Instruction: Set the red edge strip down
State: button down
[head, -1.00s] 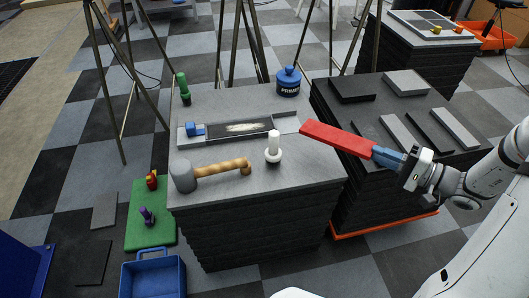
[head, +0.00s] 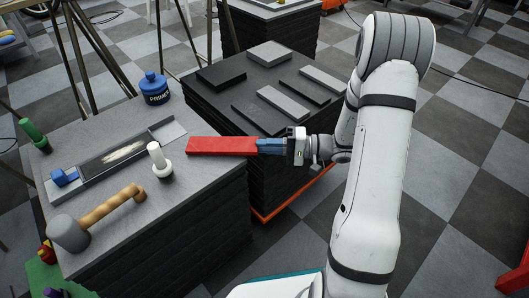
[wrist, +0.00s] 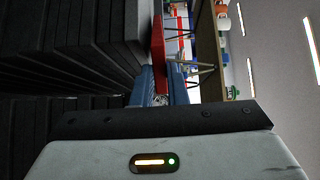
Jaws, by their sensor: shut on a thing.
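The red edge strip (head: 222,146) is long and flat. In the head view it points left from my gripper (head: 271,147), its free end by the right edge of the grey-topped stack (head: 205,178). My gripper's blue fingers are shut on its right end. In the wrist view the strip (wrist: 158,42) stands edge-on between the blue fingers (wrist: 160,85), beside dark stacked slabs (wrist: 105,40). I cannot tell whether the strip touches anything below it.
The grey top holds a mallet (head: 110,207), a white-handled tool (head: 159,160), a blue primer can (head: 154,88), a long tray (head: 122,152) and a green-handled item (head: 33,133). A black stack (head: 222,105) behind carries several grey and black strips.

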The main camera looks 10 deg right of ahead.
jog(key=shift+f, duration=0.7)
jog(key=c, duration=1.4)
grip_release()
jog(key=shift+r, duration=0.1)
jog(key=shift+c, duration=0.2)
jog(key=shift+d, duration=0.15)
